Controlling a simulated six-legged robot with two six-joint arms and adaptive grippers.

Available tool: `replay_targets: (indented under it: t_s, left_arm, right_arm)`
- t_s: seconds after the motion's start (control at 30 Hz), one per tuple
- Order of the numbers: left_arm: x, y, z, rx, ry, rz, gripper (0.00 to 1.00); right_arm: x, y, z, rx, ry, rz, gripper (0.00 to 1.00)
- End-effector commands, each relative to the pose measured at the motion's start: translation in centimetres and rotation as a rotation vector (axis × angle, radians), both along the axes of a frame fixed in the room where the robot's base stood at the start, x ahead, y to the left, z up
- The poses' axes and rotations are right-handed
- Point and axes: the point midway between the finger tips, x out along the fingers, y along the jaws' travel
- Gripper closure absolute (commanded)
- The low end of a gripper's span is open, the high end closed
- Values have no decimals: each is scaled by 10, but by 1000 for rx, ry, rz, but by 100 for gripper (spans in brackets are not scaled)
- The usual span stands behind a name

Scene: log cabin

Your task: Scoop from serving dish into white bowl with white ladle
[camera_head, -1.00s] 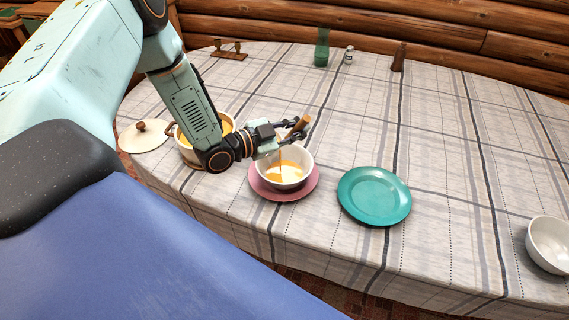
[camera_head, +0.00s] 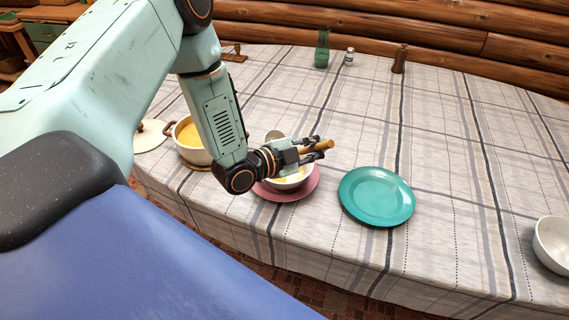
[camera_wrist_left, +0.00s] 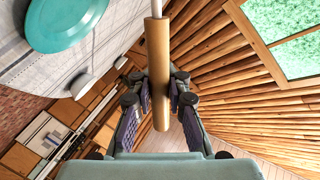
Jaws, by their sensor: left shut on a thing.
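My left gripper (camera_head: 318,149) is shut on the wooden handle (camera_head: 318,147) of the white ladle, above the bowl on the pink plate. The handle is tilted nearly level, and the ladle's head (camera_head: 274,136) shows behind the gripper, to its left. In the left wrist view the handle (camera_wrist_left: 158,70) runs between the fingers (camera_wrist_left: 160,100), with a thin white shaft beyond it. The white bowl (camera_head: 288,184) is partly hidden by the gripper; some orange soup shows inside. The serving dish (camera_head: 195,156), a pot of orange soup, stands left of the arm, partly hidden. My right gripper is out of view.
The pink plate (camera_head: 270,193) lies under the bowl. A teal plate (camera_head: 376,196) is to the right, another white bowl (camera_head: 554,244) at the right edge. A pale lid (camera_head: 149,136) lies left of the pot. A green vase, small shaker and brown mill stand at the back.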

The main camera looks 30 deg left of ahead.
Motion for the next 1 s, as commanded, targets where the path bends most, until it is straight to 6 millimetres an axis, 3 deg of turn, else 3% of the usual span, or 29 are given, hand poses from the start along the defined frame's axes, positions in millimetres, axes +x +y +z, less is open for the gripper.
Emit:
replay_targets:
  t_s: [1.0]
  left_arm:
    - [-6, -34, -60, 395, -65, -3, 100]
  right_arm:
    - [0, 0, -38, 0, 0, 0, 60]
